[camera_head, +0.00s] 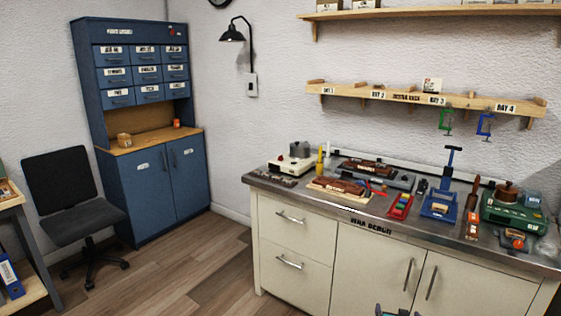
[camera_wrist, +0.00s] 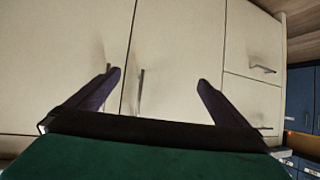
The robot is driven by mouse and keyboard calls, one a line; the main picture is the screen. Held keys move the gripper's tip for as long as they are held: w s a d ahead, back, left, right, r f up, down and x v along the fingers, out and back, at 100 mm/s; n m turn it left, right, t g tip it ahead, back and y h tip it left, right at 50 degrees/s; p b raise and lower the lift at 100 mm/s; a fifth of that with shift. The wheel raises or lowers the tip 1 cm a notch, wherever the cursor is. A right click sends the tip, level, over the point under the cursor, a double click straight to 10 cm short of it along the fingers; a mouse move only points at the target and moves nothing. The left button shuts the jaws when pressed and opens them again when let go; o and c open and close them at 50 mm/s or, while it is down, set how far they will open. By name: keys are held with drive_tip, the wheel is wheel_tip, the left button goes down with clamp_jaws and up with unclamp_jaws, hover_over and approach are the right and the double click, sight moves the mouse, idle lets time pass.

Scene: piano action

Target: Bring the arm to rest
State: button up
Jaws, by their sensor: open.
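My gripper (camera_wrist: 160,82) is open and empty in the wrist view, its two dark fingers spread wide apart. Beyond it are the cream cupboard doors (camera_wrist: 180,45) and drawers of the bench, with metal handles. In the head view only a small part of my gripper (camera_head: 397,311) shows at the bottom edge, in front of the bench's lower doors. The rest of my arm is out of that view.
The bench top (camera_head: 262,180) is crowded with tools, including a blue press (camera_head: 440,204) and a green case (camera_head: 515,212). A blue cabinet (camera_head: 155,190) and a black chair (camera_head: 75,205) stand at left. The wooden floor (camera_head: 200,270) between is clear.

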drive_tip(key=s+a+f+n+g+y, duration=0.2)
drive_tip(key=s+a+f+g, duration=0.1)
drive_tip(key=s+a+f, duration=0.75)
drive_tip(key=s+a+f+n+g+y, duration=0.3)
drive_tip(key=s+a+f, duration=0.4)
drive_tip(key=a+f, duration=0.65)
drive_tip(key=s+a+f+g, duration=0.1)
drive_tip(key=s+a+g, duration=0.2)
drive_tip(key=s, duration=0.4)
drive_tip(key=s+a+f+g, duration=0.1)
drive_tip(key=s+a+g, duration=0.2)
drive_tip(key=s, duration=0.5)
drive_tip(key=s+d+r+g, duration=0.1)
drive_tip(key=s+g, duration=0.1)
drive_tip(key=s, duration=0.3)
drive_tip(key=s+d+r+g+h, duration=0.1)
drive_tip(key=s+g, duration=0.1)
drive_tip(key=s, duration=0.3)
drive_tip(key=shift+s+r+m, duration=0.2)
drive_tip(key=shift+r+m, duration=0.05)
drive_tip(key=shift+m, duration=0.15)
drive_tip(key=shift+d, duration=0.1)
